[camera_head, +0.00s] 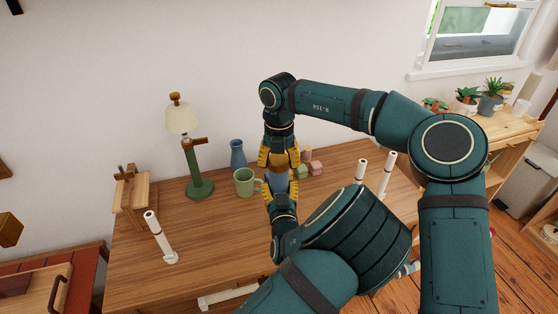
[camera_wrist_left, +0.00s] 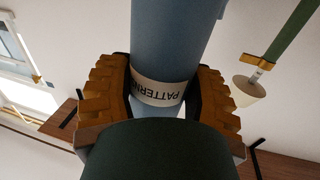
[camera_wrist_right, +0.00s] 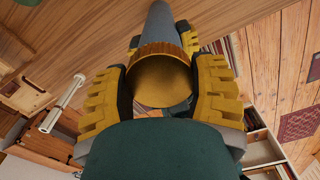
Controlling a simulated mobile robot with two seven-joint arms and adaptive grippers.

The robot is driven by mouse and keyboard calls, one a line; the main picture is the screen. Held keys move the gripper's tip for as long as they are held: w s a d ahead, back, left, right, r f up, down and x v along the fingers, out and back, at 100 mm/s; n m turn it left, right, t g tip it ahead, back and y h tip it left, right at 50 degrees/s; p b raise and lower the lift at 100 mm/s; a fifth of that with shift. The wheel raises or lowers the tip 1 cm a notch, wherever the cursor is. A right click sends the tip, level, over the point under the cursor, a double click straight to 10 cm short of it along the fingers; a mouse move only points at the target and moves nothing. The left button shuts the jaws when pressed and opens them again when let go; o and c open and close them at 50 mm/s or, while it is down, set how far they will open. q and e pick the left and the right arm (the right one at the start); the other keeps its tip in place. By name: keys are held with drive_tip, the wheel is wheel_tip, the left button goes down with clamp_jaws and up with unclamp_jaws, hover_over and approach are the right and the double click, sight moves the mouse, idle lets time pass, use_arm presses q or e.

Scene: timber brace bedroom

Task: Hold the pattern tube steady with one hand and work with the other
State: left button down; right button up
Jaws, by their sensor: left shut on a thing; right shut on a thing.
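The pattern tube is a blue cylinder (camera_wrist_left: 170,40) with a pale lettered label; in the head view a short part of it (camera_head: 280,181) shows between my stacked grippers. My left gripper (camera_head: 281,193) is shut around the tube near the label, seen in the left wrist view (camera_wrist_left: 160,92). My right gripper (camera_head: 279,156) is above it, pointing down. In the right wrist view my right gripper (camera_wrist_right: 163,82) is shut on a round gold cap (camera_wrist_right: 160,80) at the tube's end. The blue-grey tube (camera_wrist_right: 160,25) runs on beyond the cap. I cannot tell whether the cap is loose.
The wooden table (camera_head: 220,235) holds a green lamp (camera_head: 194,165), a green mug (camera_head: 244,182), a blue vase (camera_head: 237,153), small blocks (camera_head: 313,168), a wooden stand (camera_head: 131,195) and white upright rods (camera_head: 160,238). The mug stands close left of my grippers. The front-left tabletop is mostly clear.

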drive_tip(key=n, duration=0.3)
drive_tip(key=shift+n, duration=0.3)
drive_tip(key=n, duration=1)
drive_tip(key=shift+n, duration=0.4)
drive_tip(key=n, duration=0.3)
drive_tip(key=shift+r+n, duration=0.1)
drive_tip(key=shift+n, duration=0.2)
drive_tip(key=n, duration=0.3)
drive_tip(key=shift+n, duration=0.3)
drive_tip(key=n, duration=1)
drive_tip(key=shift+n, duration=0.3)
drive_tip(key=n, duration=0.3)
drive_tip(key=shift+n, duration=0.3)
